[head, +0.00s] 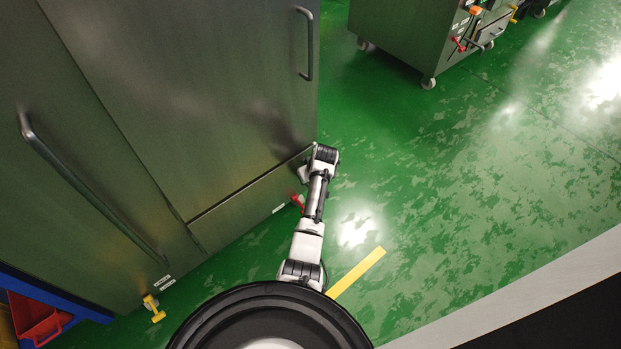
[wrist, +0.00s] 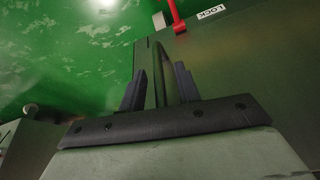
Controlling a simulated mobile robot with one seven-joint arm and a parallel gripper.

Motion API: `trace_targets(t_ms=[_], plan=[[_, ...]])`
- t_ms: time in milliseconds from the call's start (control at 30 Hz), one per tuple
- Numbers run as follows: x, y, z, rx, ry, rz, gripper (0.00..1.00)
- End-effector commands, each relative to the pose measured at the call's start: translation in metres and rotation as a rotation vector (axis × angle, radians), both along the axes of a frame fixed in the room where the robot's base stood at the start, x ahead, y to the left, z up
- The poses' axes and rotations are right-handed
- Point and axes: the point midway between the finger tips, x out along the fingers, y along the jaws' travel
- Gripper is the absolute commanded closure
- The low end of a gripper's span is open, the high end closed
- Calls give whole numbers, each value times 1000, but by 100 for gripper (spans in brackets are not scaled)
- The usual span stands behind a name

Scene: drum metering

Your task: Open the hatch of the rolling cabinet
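A large grey metal cabinet (head: 185,95) fills the left of the head view; its wheels, if any, do not show. Its wide upper panel has an upright bar handle (head: 309,45) at the right and looks closed. A long slanted bar handle (head: 85,190) is on the left panel. My arm reaches the cabinet's lower right edge. In the wrist view my gripper (wrist: 160,82) has its two dark fingers apart, with a thin bar handle (wrist: 159,70) between them; I see gaps beside the bar. In the head view the fingers are hard to make out.
A red lever (wrist: 176,18) and a LOCK label (wrist: 211,12) are close to my gripper. A yellow lever (head: 153,309) sits at the cabinet's lower left. A wheeled metal unit (head: 415,35) stands at the back. The green floor (head: 480,170) at right is clear.

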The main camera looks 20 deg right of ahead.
Motion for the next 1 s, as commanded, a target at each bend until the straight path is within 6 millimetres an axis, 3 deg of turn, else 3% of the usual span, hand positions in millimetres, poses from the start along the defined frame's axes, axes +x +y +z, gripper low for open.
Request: trace_targets(t_ms=[267,533,1000], plan=[[1,0,-2,0,0,0,67],[0,0,-2,0,0,0,100],[-8,-2,0,0,1,-19,100]])
